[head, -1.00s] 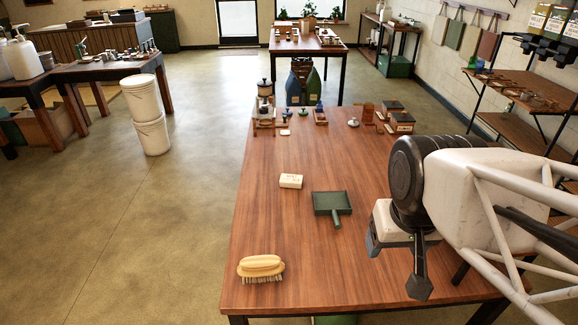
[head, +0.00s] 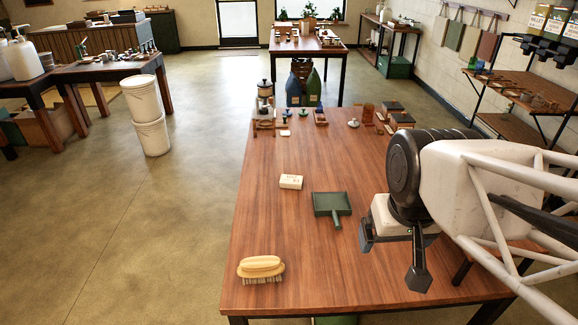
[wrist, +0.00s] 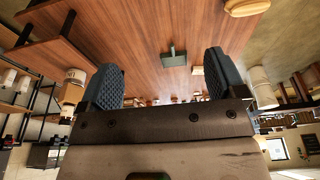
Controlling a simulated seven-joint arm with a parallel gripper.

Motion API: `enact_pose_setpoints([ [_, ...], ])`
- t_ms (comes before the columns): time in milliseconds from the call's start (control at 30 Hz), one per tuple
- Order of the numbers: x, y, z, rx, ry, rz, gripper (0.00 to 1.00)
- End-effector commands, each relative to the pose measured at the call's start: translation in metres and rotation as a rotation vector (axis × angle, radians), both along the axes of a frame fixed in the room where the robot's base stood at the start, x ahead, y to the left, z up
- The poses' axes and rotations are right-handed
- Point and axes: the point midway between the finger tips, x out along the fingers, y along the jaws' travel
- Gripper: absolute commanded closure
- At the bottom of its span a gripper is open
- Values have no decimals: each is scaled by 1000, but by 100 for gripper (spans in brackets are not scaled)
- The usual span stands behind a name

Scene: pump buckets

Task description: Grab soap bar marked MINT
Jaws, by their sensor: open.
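A small cream soap bar (head: 291,182) with faint dark marking lies on the wooden table, left of the green dustpan; I cannot read the marking. It also shows in the wrist view as a pale block (wrist: 197,70) beside one finger. My gripper (head: 392,259) is open and empty above the table's right side, to the right of and nearer than the soap bar. Its two blue-grey ridged fingers stand wide apart in the wrist view (wrist: 163,76), with nothing between their pads.
A green dustpan (head: 331,204) lies between the soap bar and my gripper. A wooden brush (head: 261,268) sits at the table's near left. Jars, stamps and small boxes (head: 402,121) crowd the far end. The table (head: 275,225) is bare around the soap bar.

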Motion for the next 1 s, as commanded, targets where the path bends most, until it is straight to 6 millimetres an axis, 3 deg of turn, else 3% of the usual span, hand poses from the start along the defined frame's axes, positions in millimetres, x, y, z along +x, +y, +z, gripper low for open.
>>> enact_pose_setpoints([
  [267,46,5,9,-18,21,100,11],
  [667,141,17,15,-54,56,307,11],
  [1000,224,31,4,-80,84,485,11],
])
